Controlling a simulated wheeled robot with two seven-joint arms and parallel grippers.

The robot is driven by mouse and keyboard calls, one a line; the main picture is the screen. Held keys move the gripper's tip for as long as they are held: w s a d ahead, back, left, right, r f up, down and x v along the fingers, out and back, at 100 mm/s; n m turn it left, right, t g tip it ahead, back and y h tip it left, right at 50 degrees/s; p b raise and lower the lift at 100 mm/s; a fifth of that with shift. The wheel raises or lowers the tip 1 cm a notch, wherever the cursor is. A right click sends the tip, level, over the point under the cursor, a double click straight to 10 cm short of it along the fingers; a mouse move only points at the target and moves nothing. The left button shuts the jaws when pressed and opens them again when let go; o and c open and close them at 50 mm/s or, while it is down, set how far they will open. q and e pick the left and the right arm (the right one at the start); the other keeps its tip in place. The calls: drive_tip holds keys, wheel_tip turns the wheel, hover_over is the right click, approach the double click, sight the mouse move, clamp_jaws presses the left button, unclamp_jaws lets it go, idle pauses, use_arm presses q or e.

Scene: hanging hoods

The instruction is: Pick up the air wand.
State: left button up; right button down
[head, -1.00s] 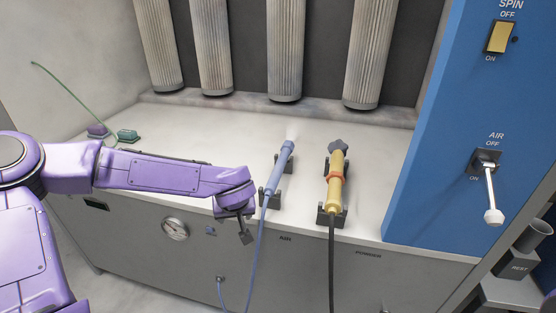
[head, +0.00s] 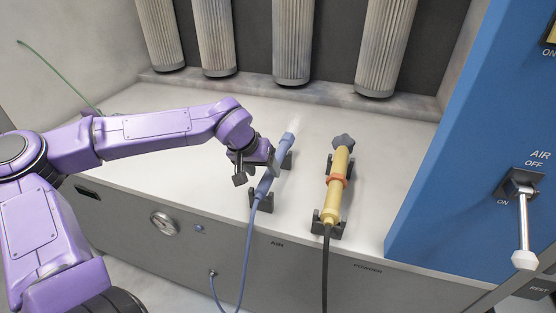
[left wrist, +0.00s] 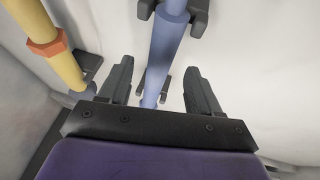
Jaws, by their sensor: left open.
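The air wand (head: 267,178) is a blue tube with a blue hose, lying tilted in dark cradle clips on the grey bench, above the label AIR. My left gripper (head: 257,165) is open at the wand's left side, by its middle, and partly covers it. In the left wrist view the wand (left wrist: 166,48) runs between the two spread fingers (left wrist: 160,82). I cannot tell how deep it lies between them. A faint white plume shows at the wand's far tip. My right gripper is not in view.
A yellow wand (head: 338,185) with an orange ring lies in its own cradle just to the right. A blue panel (head: 450,150) with a white-knobbed AIR lever (head: 523,225) stands at the right. Ribbed filter columns (head: 292,40) hang behind. The bench left of the gripper is clear.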

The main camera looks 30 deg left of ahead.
sight(267, 174)
use_arm(q)
drive_tip(key=x, duration=0.3)
drive_tip(key=shift+w+f, duration=0.1)
drive_tip(key=shift+f, duration=0.2)
clamp_jaws()
drive_tip(key=shift+r, duration=0.1)
drive_tip(key=shift+r, duration=0.3)
wheel_tip(267, 174, up, 3)
drive_tip(key=shift+f, duration=0.1)
drive_tip(key=s+d+r+p, duration=0.3)
drive_tip(key=s+d+r, duration=0.1)
drive_tip(key=r, duration=0.3)
drive_tip(key=s+d+r+p, duration=0.3)
drive_tip(key=s+d+r, duration=0.1)
drive_tip(key=d+r, duration=0.3)
drive_tip(key=shift+s+r, duration=0.25)
drive_tip(key=shift+s, duration=0.1)
